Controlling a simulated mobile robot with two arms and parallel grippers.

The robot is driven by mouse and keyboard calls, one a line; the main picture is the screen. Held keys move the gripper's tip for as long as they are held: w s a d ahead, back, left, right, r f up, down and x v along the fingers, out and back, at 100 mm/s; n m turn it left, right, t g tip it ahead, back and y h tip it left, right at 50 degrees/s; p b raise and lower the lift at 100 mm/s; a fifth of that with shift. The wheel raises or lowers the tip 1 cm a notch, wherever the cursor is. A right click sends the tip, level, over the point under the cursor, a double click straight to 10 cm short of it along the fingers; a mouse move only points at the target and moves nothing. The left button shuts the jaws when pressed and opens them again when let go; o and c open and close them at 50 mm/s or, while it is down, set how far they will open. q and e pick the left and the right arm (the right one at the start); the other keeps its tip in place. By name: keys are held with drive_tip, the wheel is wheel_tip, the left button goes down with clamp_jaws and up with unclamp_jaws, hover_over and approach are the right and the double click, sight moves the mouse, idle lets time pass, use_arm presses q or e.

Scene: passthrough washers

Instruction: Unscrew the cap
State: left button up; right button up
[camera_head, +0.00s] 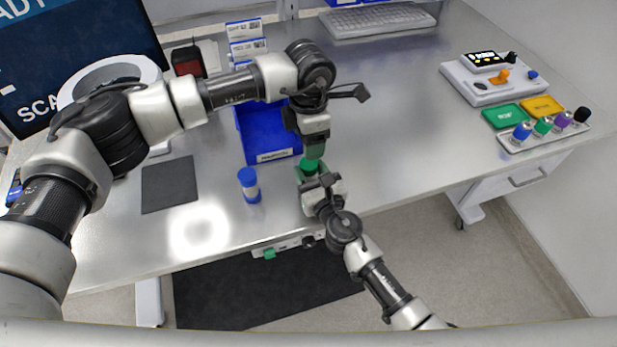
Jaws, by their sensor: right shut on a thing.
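A green part, which looks like a cap (307,169), shows between my two grippers near the front of the table. My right gripper (319,183) reaches up from below and is shut on this green-capped item. Its body is mostly hidden by the gripper. My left gripper (313,143) points down from above, right over the green part. Its fingertips are too small and covered to show whether they are open or shut, or whether they touch the cap. A bottle with a blue cap (249,185) stands upright on the table to the left.
A blue bin (262,140) sits behind the grippers. A dark mat (169,184) lies at left. At right, a rack (521,146) holds several capped bottles near green and yellow trays (543,106) and a control device (487,80). The table's front edge is close to my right gripper.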

drive_tip(key=o, duration=1.3)
